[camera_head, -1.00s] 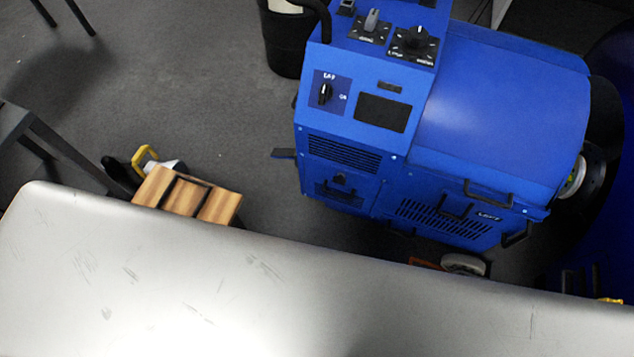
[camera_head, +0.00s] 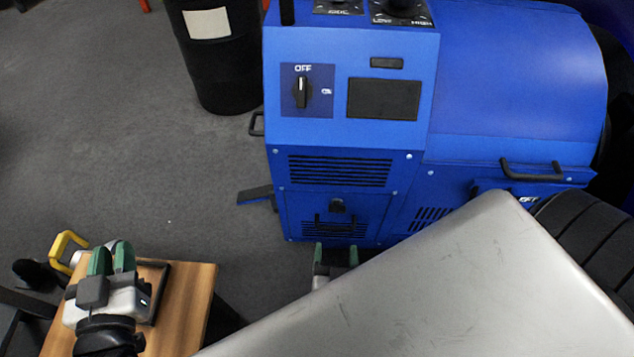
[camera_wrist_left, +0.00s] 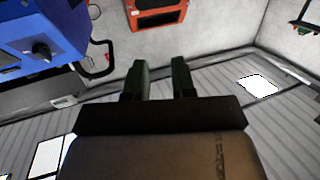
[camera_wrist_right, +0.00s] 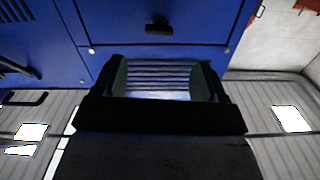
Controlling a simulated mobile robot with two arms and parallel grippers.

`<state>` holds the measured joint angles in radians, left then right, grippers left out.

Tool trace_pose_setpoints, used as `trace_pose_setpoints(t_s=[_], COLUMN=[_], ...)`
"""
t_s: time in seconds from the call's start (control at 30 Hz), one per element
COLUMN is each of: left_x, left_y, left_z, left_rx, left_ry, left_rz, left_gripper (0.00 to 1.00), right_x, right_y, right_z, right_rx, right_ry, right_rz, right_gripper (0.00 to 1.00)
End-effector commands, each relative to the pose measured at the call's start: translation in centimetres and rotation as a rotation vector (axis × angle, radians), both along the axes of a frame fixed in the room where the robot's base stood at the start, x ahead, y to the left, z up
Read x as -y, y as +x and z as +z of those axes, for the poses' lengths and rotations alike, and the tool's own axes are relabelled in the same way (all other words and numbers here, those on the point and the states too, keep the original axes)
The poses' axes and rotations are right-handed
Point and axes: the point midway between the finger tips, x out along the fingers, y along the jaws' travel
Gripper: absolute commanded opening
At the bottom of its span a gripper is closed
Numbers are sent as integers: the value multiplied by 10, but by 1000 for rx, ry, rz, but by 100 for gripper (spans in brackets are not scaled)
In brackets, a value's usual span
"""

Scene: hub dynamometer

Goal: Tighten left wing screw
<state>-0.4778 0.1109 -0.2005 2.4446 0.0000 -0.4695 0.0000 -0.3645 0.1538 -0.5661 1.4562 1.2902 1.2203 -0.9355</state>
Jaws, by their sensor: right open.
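The blue dynamometer (camera_head: 240,210) (camera_head: 395,165) stands at the back centre and right. A dark fitting also shows on the blue panel in the right wrist view (camera_wrist_right: 158,27). My right gripper (camera_head: 336,258) is open and empty before this panel, with vent slats behind its fingers in the right wrist view (camera_wrist_right: 160,78). My left gripper (camera_head: 111,258) is partly open and empty above a wooden surface, away from the machine; its fingers show in its wrist view (camera_wrist_left: 158,78).
A wooden-topped stand (camera_head: 195,300) is under my left gripper, with a yellow-handled thing (camera_head: 64,245) beside it. A black bin (camera_head: 215,65) stands at the back. Dark tyres (camera_head: 590,235) are at right. Grey floor (camera_head: 110,150) is clear at left.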

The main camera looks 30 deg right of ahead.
Motion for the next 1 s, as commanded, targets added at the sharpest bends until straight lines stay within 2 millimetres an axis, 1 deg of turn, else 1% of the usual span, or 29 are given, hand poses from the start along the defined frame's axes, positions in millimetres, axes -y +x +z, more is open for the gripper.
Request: trace_pose_setpoints(t_s=[0.17,0.33,0.5,0.6,0.8,1.0], left_x=[3,6,9,10,10,10], left_y=[2,2,-2,-5,-9,-10], left_z=[12,31,50,59,69,71], left_rx=[91,251,406,478,553,565], left_ry=[-23,-65,-107,-127,-148,-151], left_rz=[-6,-16,-25,-29,-32,-33], left_gripper=[25,25,25,25,25,25], right_x=[12,29,43,49,55,56], right_y=[19,47,70,80,90,91], right_z=[1,0,0,0,1,1], right_rx=[5,6,3,3,1,1], right_ry=[-2,-2,-2,-1,0,0], right_rz=[-3,-1,1,0,1,1], right_gripper=[72,72,72,72,72,72])
